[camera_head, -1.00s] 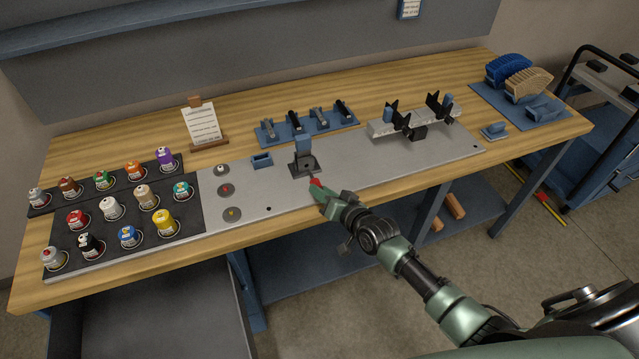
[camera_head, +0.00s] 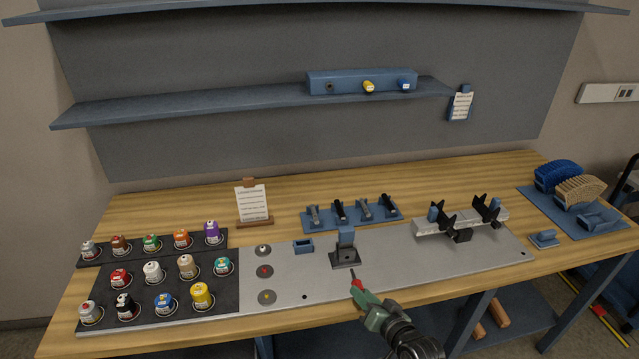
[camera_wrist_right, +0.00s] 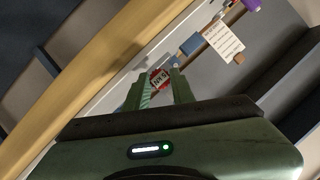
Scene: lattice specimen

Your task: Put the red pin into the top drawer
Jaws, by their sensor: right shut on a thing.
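The red pin (camera_head: 356,284) is in the jaws of my right gripper (camera_head: 361,295), over the front part of the grey bench plate, just in front of a dark block with an upright blue piece. In the right wrist view the red pin (camera_wrist_right: 159,77), with a white label, shows between the two green fingers of my right gripper (camera_wrist_right: 157,88). The fingers hide part of the pin. The top drawer cannot be made out in the current views. My left gripper is not in view.
The wooden bench (camera_head: 130,210) carries a dark tray (camera_head: 225,290) of several coloured pots at left. The blue-topped block (camera_head: 345,258) stands close beyond the gripper. A fixture with black clamps (camera_head: 462,222) is at right. A wall shelf (camera_head: 200,104) runs above.

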